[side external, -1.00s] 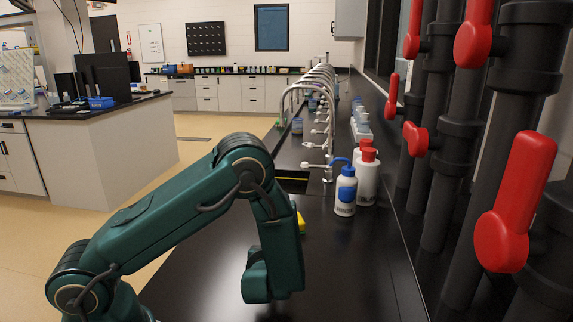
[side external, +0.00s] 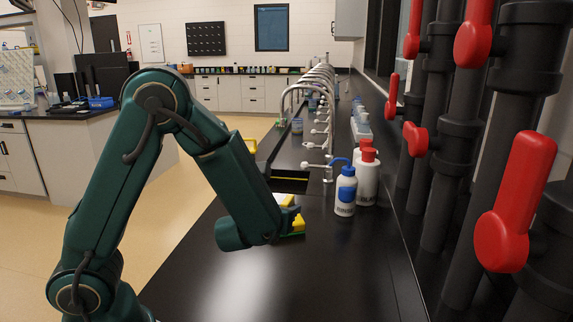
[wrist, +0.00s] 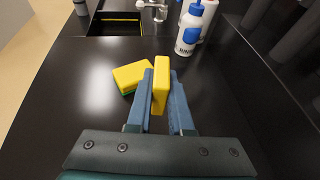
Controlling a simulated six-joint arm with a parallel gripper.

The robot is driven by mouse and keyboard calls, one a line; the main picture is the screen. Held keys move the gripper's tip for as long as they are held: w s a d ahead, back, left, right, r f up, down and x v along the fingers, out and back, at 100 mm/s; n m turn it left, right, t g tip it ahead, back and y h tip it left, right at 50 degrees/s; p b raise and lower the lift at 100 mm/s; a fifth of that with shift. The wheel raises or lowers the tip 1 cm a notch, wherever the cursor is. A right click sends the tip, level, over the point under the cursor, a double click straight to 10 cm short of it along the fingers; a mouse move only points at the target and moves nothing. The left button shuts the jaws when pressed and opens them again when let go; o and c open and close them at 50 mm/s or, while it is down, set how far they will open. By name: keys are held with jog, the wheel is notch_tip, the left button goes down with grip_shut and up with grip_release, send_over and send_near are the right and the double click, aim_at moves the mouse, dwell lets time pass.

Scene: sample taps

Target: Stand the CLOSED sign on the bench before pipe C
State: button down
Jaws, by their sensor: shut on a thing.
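My gripper (wrist: 160,92) is shut on a yellow upright slab (wrist: 161,78), apparently the CLOSED sign; no lettering shows. I cannot tell whether the slab touches the bench. Black vertical pipes with red valve handles (side external: 515,205) stand along the right side. No letters on them are readable, so I cannot tell which is pipe C.
A yellow and green sponge (wrist: 131,76) lies just left of the held slab. A blue-capped wash bottle (side external: 345,192) and a red-capped bottle (side external: 368,178) stand ahead on the black bench (side external: 350,265). The sink (wrist: 115,24) is beyond. The bench's near right is clear.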

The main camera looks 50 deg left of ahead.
jog(key=shift+d+r+m+t+h, duration=0.15)
jog(key=shift+m+t+h, duration=0.1)
jog(key=shift+m+h, duration=0.2)
jog(key=shift+d+m+t+h, duration=0.15)
jog(key=shift+m+t+h, duration=0.1)
jog(key=shift+m+h, duration=0.15)
jog(key=shift+s+d+r+m+h, duration=0.15)
jog(key=shift+s+m+h, duration=0.1)
jog(key=shift+m+h, duration=0.25)
send_over(337, 284)
notch_tip(337, 284, down, 7)
jog(key=shift+r, duration=0.1)
jog(key=shift+f, duration=2)
jog(key=shift+f, duration=0.1)
jog(key=c, duration=0.8)
grip_release()
jog(key=shift+f, duration=0.1)
